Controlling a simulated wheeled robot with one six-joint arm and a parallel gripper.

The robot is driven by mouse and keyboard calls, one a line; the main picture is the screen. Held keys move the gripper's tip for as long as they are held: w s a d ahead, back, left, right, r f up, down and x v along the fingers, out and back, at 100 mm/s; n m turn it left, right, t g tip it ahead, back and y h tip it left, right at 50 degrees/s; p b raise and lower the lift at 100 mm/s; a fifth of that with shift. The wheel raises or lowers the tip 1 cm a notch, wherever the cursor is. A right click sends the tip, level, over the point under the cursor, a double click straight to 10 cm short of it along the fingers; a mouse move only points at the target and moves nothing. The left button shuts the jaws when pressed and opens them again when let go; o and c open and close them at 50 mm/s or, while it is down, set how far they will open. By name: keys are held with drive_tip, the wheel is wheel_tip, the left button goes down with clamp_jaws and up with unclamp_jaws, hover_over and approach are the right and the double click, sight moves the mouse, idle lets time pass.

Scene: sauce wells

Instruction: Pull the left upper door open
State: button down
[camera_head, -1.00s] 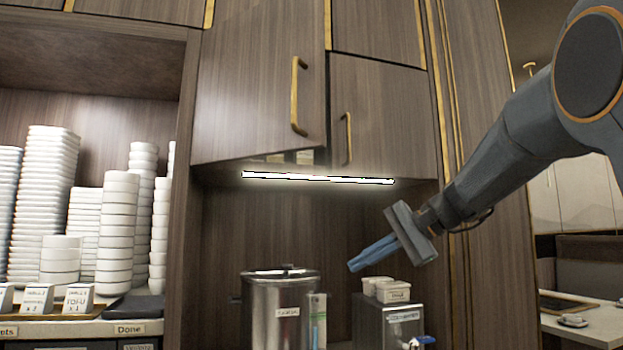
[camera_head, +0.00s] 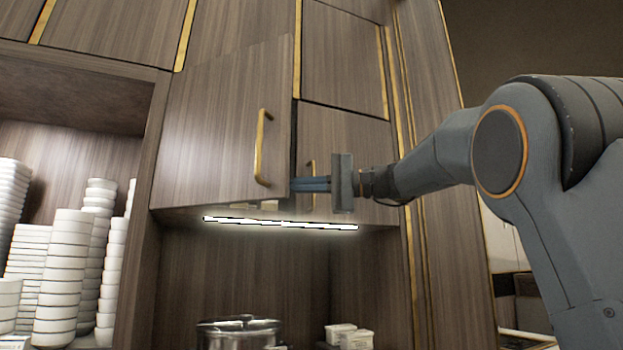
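The left upper door (camera_head: 215,130) is a brown wood panel with a gold bar handle (camera_head: 262,147) near its right edge. It stands ajar: its right edge is out from the cabinet front, with a dark gap beside it. My gripper (camera_head: 293,185) points left, its blue fingers close together and looking shut with nothing visible between them. The fingertips are at the door's lower right edge, right of the handle's lower end. I cannot tell whether they touch the door or reach into the gap behind it.
The right upper door (camera_head: 345,145) looks closed; my gripper partly covers its gold handle (camera_head: 313,168). A lit strip (camera_head: 280,222) runs below the doors. A metal pot (camera_head: 238,333) and white containers (camera_head: 350,337) stand underneath. Stacked white bowls (camera_head: 65,270) fill the left shelf.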

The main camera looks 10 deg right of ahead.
sight(276, 182)
drive_tip(key=shift+s+a+p, duration=0.8)
drive_tip(key=shift+s+a, duration=0.8)
drive_tip(key=shift+a, duration=0.05)
drive_tip(key=shift+d, duration=0.1)
